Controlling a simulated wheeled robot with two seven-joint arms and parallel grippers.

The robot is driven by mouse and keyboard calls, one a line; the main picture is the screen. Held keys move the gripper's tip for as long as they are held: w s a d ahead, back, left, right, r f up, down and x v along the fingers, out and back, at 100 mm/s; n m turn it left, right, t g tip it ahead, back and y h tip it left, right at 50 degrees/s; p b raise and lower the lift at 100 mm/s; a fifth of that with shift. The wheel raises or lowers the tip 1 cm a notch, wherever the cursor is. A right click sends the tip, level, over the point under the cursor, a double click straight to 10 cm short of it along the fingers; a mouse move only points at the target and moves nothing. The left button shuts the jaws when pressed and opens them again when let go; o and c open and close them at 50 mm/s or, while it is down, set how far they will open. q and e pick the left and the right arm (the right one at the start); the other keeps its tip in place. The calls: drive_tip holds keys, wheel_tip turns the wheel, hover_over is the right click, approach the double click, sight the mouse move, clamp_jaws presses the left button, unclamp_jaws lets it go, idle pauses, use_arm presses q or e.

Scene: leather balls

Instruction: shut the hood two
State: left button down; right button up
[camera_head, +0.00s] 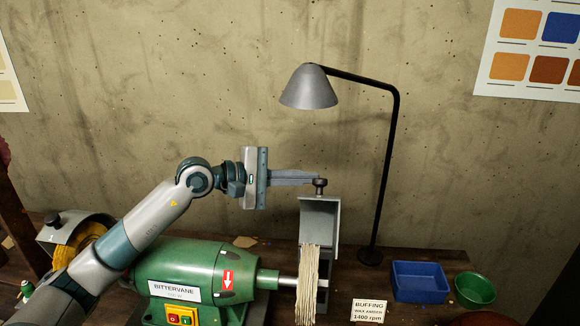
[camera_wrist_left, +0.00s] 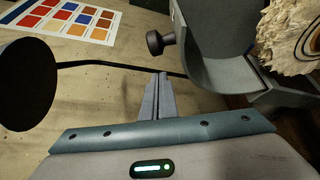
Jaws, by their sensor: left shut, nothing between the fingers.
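A grey metal hood (camera_head: 319,222) stands raised above the pale buffing wheel (camera_head: 308,285) at the right end of the green machine. A dark knob (camera_head: 320,185) sits on the hood's top edge. My left gripper (camera_head: 316,179) is shut and empty, its fingers pointing right with the tips close to the knob. In the left wrist view the fingertips (camera_wrist_left: 161,76) are near the knob (camera_wrist_left: 158,42) and the curved hood (camera_wrist_left: 215,50); contact cannot be told. Another hood (camera_head: 70,228) with a knob is over a yellow wheel (camera_head: 88,238) at the left. My right gripper is out of view.
The green machine (camera_head: 195,262) stands on the dark bench below my left arm. A lamp (camera_head: 310,88) on a black post rises behind the raised hood. A blue bin (camera_head: 420,282), a green bowl (camera_head: 475,290) and a buffing sign (camera_head: 369,311) are at the right.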

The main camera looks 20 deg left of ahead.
use_arm(q)
drive_tip(key=shift+s+d+r+p, duration=0.15)
drive_tip(key=shift+s+r+p, duration=0.15)
drive_tip(key=shift+s, duration=0.2)
drive_tip(key=shift+s+d+r+p, duration=0.15)
drive_tip(key=shift+s+r+p, duration=0.15)
drive_tip(key=shift+s, duration=0.15)
drive_tip(key=shift+s+d, duration=0.2)
drive_tip(key=shift+s, duration=0.2)
